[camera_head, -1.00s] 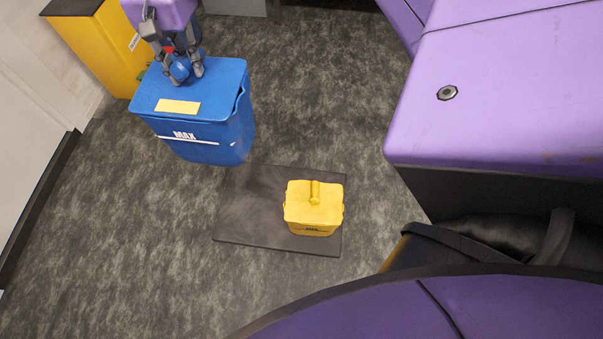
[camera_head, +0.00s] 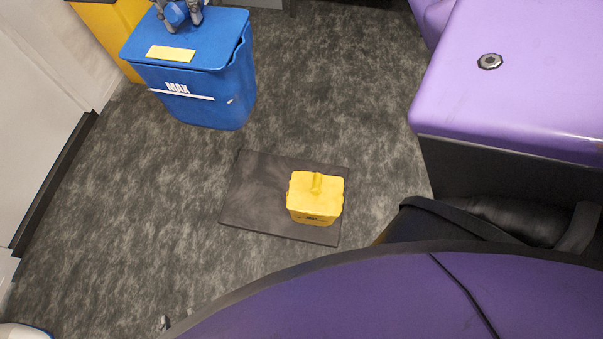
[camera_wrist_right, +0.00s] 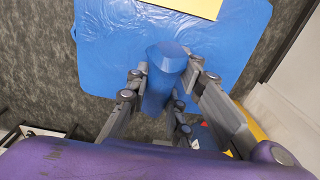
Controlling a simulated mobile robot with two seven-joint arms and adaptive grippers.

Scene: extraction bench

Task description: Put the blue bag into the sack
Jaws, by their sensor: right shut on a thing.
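A blue lidded container (camera_head: 196,90) marked MAX, boxy rather than bag-like, is at the upper left of the head view. Its lid has a cream label and a blue knob (camera_wrist_right: 160,80). My right gripper (camera_head: 180,12) is shut on that knob from above; the right wrist view shows its grey fingers on both sides of it. I cannot tell whether the container's base touches the floor. Only a small grey tip of my left gripper (camera_head: 163,323) shows at the bottom edge; its jaws are hidden. I cannot make out a sack.
A small yellow container (camera_head: 315,199) with a handle stands on a dark mat (camera_head: 255,195) on the floor. A yellow box (camera_head: 103,30) is behind the blue container. A white wall (camera_head: 35,100) with dark skirting runs along the left. Grey floor between is clear.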

